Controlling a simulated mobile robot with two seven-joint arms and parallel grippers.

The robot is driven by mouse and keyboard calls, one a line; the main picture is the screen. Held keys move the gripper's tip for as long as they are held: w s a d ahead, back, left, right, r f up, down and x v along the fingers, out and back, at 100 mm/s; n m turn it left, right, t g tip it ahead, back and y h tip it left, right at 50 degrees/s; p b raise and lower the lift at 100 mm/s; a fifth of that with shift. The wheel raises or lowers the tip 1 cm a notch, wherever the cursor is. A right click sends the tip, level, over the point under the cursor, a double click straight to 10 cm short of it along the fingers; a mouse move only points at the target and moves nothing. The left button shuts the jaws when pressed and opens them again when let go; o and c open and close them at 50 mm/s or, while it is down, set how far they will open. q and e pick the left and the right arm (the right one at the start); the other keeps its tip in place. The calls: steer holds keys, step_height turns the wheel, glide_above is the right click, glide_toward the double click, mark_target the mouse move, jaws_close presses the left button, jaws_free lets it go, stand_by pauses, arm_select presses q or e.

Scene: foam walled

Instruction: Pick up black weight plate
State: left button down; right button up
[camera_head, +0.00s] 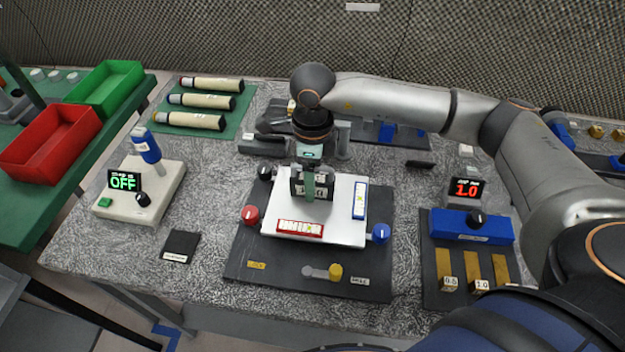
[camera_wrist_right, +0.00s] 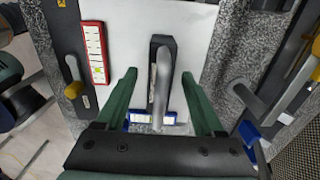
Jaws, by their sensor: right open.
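A dark plate-like piece (camera_head: 298,184) with a pale label and a grey handle is on the white board (camera_head: 345,190) in the middle of the table; I take it for the black weight plate. It also shows in the right wrist view (camera_wrist_right: 158,58). My right gripper (camera_head: 311,190) comes down over it. In the right wrist view its green fingers (camera_wrist_right: 158,76) are open, one on each side of the piece, with gaps showing. In the head view the near finger covers part of the piece and the far finger is hidden. My left gripper is not in view.
Red (camera_head: 250,214) and blue (camera_head: 381,233) knobs flank the white board. A black square (camera_head: 181,245) lies to the left, near a device reading OFF (camera_head: 125,181). A scale unit with a blue block (camera_head: 460,225) stands right. Red (camera_head: 50,140) and green bins are far left.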

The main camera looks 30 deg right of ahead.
jaws_close()
stand_by(0.6)
stand_by(0.8)
steer(key=shift+w+r, duration=0.1)
steer(key=shift+w, duration=0.05)
